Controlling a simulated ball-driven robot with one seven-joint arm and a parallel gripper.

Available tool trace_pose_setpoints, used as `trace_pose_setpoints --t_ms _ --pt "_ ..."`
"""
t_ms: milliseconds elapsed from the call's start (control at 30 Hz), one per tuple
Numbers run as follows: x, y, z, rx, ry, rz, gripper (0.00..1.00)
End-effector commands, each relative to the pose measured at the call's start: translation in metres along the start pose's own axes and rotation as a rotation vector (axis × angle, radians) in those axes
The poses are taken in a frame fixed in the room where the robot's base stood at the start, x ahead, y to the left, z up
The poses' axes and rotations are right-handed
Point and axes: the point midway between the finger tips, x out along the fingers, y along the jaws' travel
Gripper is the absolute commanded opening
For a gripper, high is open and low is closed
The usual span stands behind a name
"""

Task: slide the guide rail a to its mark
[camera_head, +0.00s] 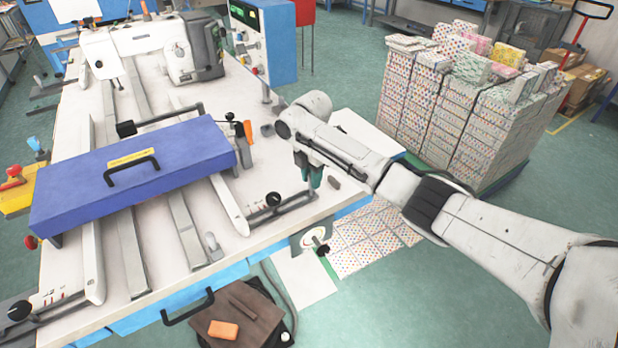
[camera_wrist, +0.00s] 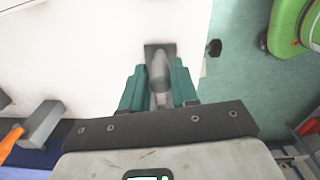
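Two long white rails with grey bars lie across the white table, a right one (camera_head: 229,207) and a left one (camera_head: 92,262). Both run under the blue-purple cover (camera_head: 85,190). No letter is readable, so I cannot tell which is guide rail a, and I see no clear mark. My gripper (camera_head: 312,181) points down over the table's right part, to the right of the right rail and apart from it. In the wrist view its teal fingers (camera_wrist: 158,80) are apart. A grey rounded post (camera_wrist: 159,72) on a dark plate shows between them; I cannot tell whether they touch it.
A black knob with a rod (camera_head: 274,199) sits at the right rail's near end. A small brown block (camera_head: 333,183) lies near the table's right edge. An orange-handled tool (camera_head: 248,131) is behind the cover's right end. Stacked patterned boxes (camera_head: 430,110) stand right of the table.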

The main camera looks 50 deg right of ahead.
Motion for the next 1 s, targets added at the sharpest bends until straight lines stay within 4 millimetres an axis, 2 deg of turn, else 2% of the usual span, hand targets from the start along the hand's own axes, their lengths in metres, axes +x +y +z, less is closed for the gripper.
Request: trace_pose_setpoints --t_ms 33,200,433,533,667,1000 --pt "0.0 0.0 0.0 0.0 0.0 0.0 0.34" --pt "0.0 0.0 -0.001 -0.001 0.001 0.0 0.49" --pt "-0.001 0.0 -0.001 -0.001 0.001 0.0 0.49" --pt "-0.007 0.001 -0.001 -0.001 0.002 0.0 0.49" --pt "-0.025 0.001 -0.001 -0.001 0.002 0.003 0.49" --pt "-0.088 0.001 -0.001 -0.001 0.0 0.003 0.49"
